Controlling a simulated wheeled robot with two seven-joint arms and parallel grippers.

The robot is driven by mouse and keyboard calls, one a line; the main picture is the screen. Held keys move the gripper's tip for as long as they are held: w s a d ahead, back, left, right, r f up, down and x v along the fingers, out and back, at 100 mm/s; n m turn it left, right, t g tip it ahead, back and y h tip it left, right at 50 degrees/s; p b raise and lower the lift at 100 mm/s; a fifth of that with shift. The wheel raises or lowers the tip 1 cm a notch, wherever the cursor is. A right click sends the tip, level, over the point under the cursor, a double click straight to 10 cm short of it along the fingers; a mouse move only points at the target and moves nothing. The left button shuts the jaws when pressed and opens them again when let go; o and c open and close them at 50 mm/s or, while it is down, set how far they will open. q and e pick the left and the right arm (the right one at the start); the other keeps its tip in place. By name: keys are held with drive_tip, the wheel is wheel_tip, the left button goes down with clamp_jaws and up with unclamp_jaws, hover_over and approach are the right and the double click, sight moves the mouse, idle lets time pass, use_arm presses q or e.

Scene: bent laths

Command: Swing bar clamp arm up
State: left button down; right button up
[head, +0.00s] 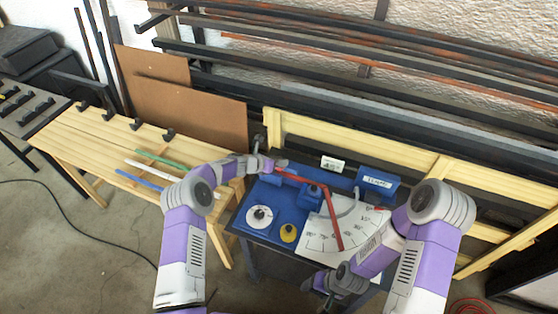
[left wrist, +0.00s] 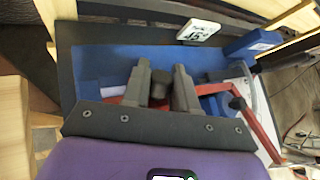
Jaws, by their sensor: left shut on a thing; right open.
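The blue bending fixture (head: 272,195) stands on a dark table. A red bent lath (head: 333,220) runs across it, turns at a corner, and lies over the white angle chart (head: 322,236). My left gripper (head: 270,166) is at the fixture's back left. In the left wrist view, its two grey fingers (left wrist: 161,90) are shut on a dark knob (left wrist: 159,82), which seems to belong to the clamp arm. The arm itself is mostly hidden by the gripper. The red lath (left wrist: 262,135) passes behind the fingers. My right gripper (head: 328,285) is open and empty, low in front of the table.
A white card (head: 333,164) reading 45 and a labelled blue box (head: 378,181) stand at the fixture's back. White (head: 259,217) and yellow (head: 288,233) round parts sit in front. Blue, white and green laths (head: 160,158) lie on the wooden bench (head: 85,150) at left.

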use_arm(q)
drive_tip(key=shift+r, duration=0.1)
drive_tip(key=c, duration=1)
unclamp_jaws()
drive_tip(key=shift+o, duration=0.2)
drive_tip(key=v, duration=0.7)
drive_tip(key=shift+p, duration=0.35)
drive_tip(key=shift+s+a+r, duration=0.1)
